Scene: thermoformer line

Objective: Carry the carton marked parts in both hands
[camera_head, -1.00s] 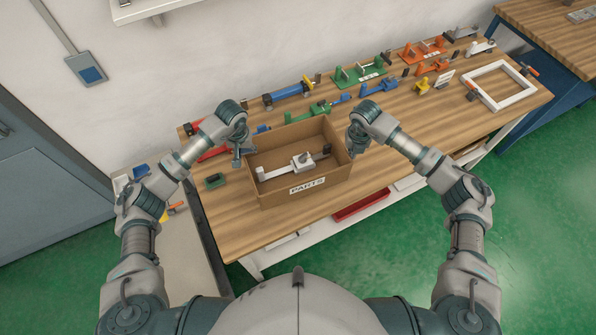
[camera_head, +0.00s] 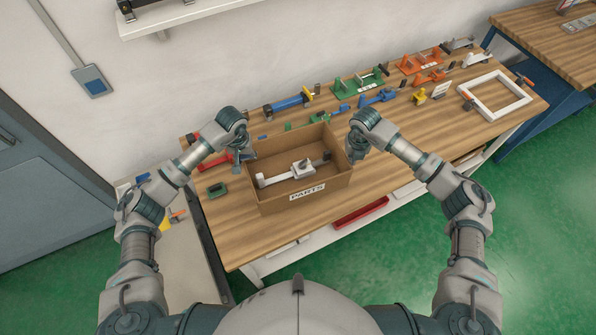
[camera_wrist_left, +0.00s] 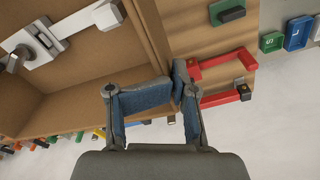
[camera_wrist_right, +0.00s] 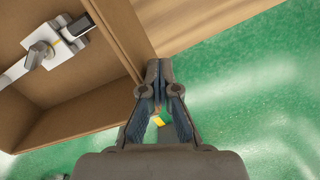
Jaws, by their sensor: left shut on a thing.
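The open brown carton (camera_head: 275,203) with a white PARTS label (camera_head: 307,192) is over the front of the wooden bench; I cannot tell whether it touches the top. A grey-white clamp-like tool (camera_head: 301,170) lies inside. My left gripper (camera_head: 243,156) is at its left wall, and in the left wrist view (camera_wrist_left: 147,85) its fingers straddle the wall and are shut on it. My right gripper (camera_head: 352,152) is at the right wall. In the right wrist view (camera_wrist_right: 158,70) its fingertips are close together by the rim; whether they hold the wall is unclear.
The bench (camera_head: 235,235) holds several coloured clamps along the back and a white frame (camera_head: 484,108) at right. A small green block (camera_head: 217,190) sits left of the carton. A red tray (camera_head: 360,213) is on the lower shelf. Bench space right of the carton is clear.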

